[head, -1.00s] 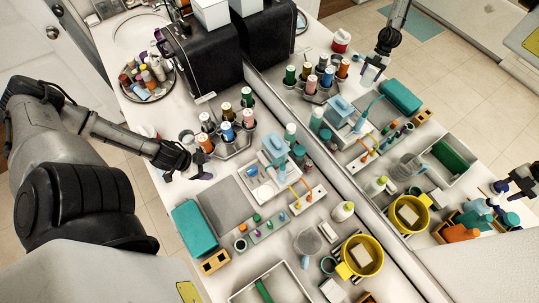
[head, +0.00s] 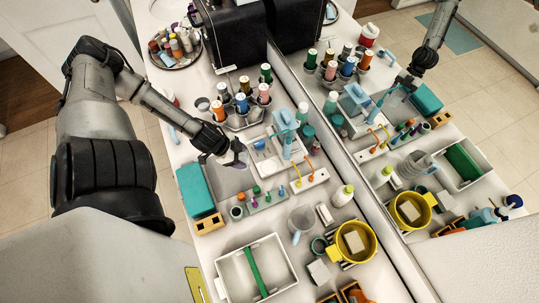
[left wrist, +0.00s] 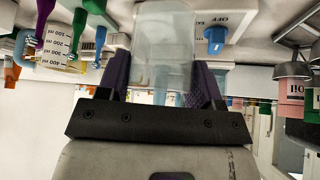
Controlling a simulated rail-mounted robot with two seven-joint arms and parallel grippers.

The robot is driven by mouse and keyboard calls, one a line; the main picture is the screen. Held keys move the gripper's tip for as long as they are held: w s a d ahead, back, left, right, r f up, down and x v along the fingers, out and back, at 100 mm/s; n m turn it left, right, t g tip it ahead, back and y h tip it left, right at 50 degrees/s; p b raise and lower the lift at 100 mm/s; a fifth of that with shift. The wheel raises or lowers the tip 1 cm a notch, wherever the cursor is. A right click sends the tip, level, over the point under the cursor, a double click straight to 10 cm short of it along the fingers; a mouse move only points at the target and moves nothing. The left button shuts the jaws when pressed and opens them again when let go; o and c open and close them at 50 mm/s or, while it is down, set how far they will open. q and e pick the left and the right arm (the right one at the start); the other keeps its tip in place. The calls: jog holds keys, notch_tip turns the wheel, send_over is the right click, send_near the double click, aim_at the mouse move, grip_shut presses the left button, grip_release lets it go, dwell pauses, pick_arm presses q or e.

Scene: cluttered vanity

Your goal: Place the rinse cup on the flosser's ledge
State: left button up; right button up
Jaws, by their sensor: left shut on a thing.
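My left gripper (head: 236,156) is over the counter just left of the flosser (head: 284,143), a light blue and white device with a pale ledge (head: 266,166) at its front. In the left wrist view my left gripper (left wrist: 165,90) has its purple fingers shut on a translucent cup, the rinse cup (left wrist: 165,30). The picture there is upside down. The flosser's white face, with an OFF label and a blue knob (left wrist: 215,38), shows just beside the cup. In the head view the cup is mostly hidden by the gripper. My right gripper is not in view.
A bottle rack (head: 238,118) stands behind the gripper. A white strip with orange-tipped brushes (head: 308,182) lies in front of the flosser. A mirror runs along the right.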

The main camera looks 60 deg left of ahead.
pick_arm(q)
jog(key=w+d, duration=0.1)
jog(key=w, duration=0.1)
jog(key=w+d+b, duration=0.1)
jog(key=w, duration=0.2)
jog(key=w+d+b, duration=0.1)
jog(key=w, duration=0.1)
jog(key=shift+w+d, duration=0.1)
jog(key=shift+w, duration=0.1)
jog(key=shift+w+d, duration=0.2)
jog(key=shift+w, duration=0.25)
jog(key=shift+w+d, duration=0.2)
jog(key=shift+w, duration=0.25)
jog(key=shift+f, duration=1.7)
jog(key=shift+f, duration=0.15)
jog(key=o, duration=0.9)
